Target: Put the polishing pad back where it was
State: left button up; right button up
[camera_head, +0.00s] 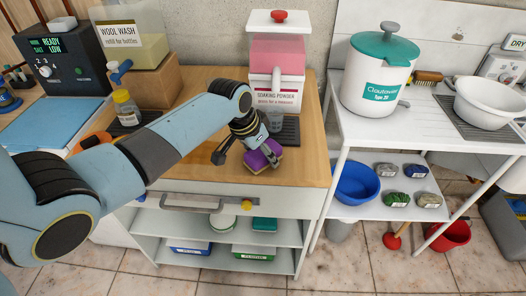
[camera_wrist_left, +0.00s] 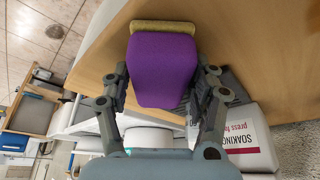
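The polishing pad (camera_head: 262,157) is a purple block with a tan-yellow layer. It is at the front right part of the wooden worktop, close to the front edge. My left gripper (camera_head: 245,157) is over it with fingers spread, one to its left and one in front of its right part. In the left wrist view the pad (camera_wrist_left: 163,70) is between the two fingers (camera_wrist_left: 163,72). The gaps beside it are very narrow, and I cannot tell whether either finger touches. My right gripper is out of view.
Behind the gripper stands the soaking powder dispenser (camera_head: 276,60), with a cup (camera_head: 272,121) on a dark tray (camera_head: 290,132). The white table (camera_head: 430,125) is right, past a gap.

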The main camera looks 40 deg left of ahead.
pick_arm(q)
jog(key=shift+o, duration=0.7)
jog(key=shift+r, duration=0.1)
jog(key=shift+r, duration=0.25)
jog(key=v, duration=1.1)
jog(key=shift+s+a+p, duration=0.1)
jog(key=shift+p, duration=0.3)
jog(key=shift+s+r, duration=0.2)
jog(key=shift+r, duration=0.1)
